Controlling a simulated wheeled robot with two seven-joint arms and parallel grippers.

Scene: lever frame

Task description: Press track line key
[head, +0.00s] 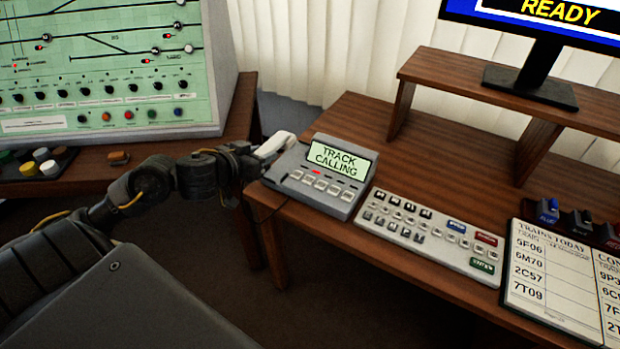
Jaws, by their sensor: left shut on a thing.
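A grey desk phone unit (325,202) sits on the left end of the wooden desk. Its lit screen (340,157) reads "TRACK CALLING". Below the screen is a row of small pale keys (320,184) with a red light (316,172) above them, left of the middle. The key labels are too small to read. A white handset (275,145) is at the unit's left side. My left gripper (256,162) is shut on the handset's near end, left of the keys. The fingers are dark and partly hidden. My right gripper is out of view.
A keypad panel (428,230) lies right of the phone, then a "TRAINS TODAY" board (555,283). A wooden shelf (500,92) with a monitor (540,15) stands behind. A green track panel (110,70) is at the left. Bare desk lies behind the phone.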

